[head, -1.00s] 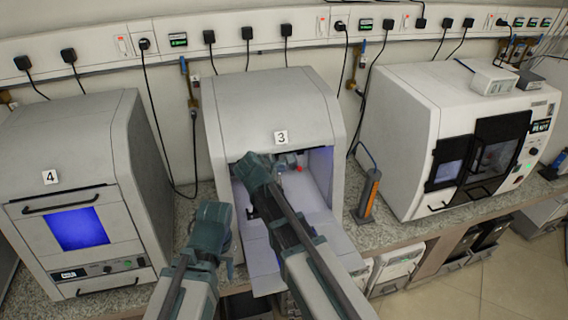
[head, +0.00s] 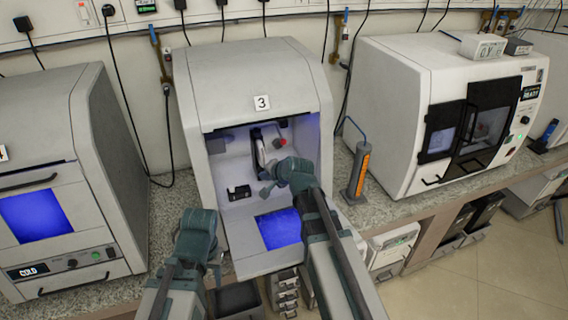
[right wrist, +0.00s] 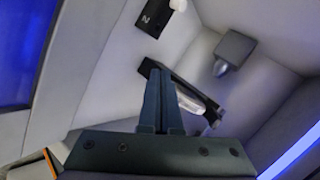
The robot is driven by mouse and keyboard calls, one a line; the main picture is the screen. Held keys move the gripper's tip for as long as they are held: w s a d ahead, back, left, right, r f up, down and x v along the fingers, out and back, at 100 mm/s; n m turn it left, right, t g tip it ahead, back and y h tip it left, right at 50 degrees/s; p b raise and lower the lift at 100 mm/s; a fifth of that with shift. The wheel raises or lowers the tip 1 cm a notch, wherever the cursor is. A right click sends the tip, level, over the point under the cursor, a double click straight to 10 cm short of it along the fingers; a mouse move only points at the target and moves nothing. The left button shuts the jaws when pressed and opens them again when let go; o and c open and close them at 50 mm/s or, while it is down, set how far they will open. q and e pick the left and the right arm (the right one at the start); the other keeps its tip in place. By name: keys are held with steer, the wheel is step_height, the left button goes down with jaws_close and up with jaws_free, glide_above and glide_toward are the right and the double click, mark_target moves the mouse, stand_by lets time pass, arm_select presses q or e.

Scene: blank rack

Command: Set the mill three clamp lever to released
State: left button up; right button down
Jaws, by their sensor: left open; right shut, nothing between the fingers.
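Mill three (head: 240,85), a grey machine with a "3" label, stands in the middle with its front open and its blue-windowed door (head: 240,262) lowered. Inside are a red-tipped piece (head: 282,142), an upright black-and-white part (head: 259,148) and a small dark block (head: 239,192). I cannot tell surely which is the clamp lever or how it is set. My right gripper (head: 267,187) is shut and empty at the mill's opening; its closed fingers (right wrist: 158,90) show in the right wrist view, before a black bar (right wrist: 182,88). My left gripper (head: 212,255) is open, outside, at the lower left.
Another grey machine (head: 60,115) stands to the left and a white machine (head: 405,100) to the right. An orange-and-grey upright tool (head: 358,172) stands on the speckled counter (head: 385,210) between. The mill's side walls and top edge bound its opening.

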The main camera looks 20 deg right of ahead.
arm_select(q)
step_height(320, 180, down, 11)
steer(key=b, duration=0.9)
arm_select(e)
steer(key=d+r+m+t+y, duration=0.1)
steer(key=d+m+t, duration=0.5)
steer(key=m, duration=1.9)
steer(key=d, duration=0.4)
steer(key=shift+s+m+t, duration=0.2)
steer(key=shift+m+t, duration=0.2)
steer(key=shift+w, duration=0.1)
steer(key=b+x, duration=0.2)
steer(key=x, duration=0.8)
arm_select(q)
step_height(320, 180, up, 2)
steer(key=p, duration=0.4)
steer(key=shift+r, duration=0.1)
arm_select(e)
steer(key=s+r, duration=0.1)
steer(key=s+d+r, duration=0.1)
steer(key=r, duration=0.1)
steer(key=shift+d+r, duration=0.1)
steer(key=shift+r, duration=0.05)
arm_select(q)
steer(key=shift+r, duration=0.1)
arm_select(e)
steer(key=shift+r, duration=0.15)
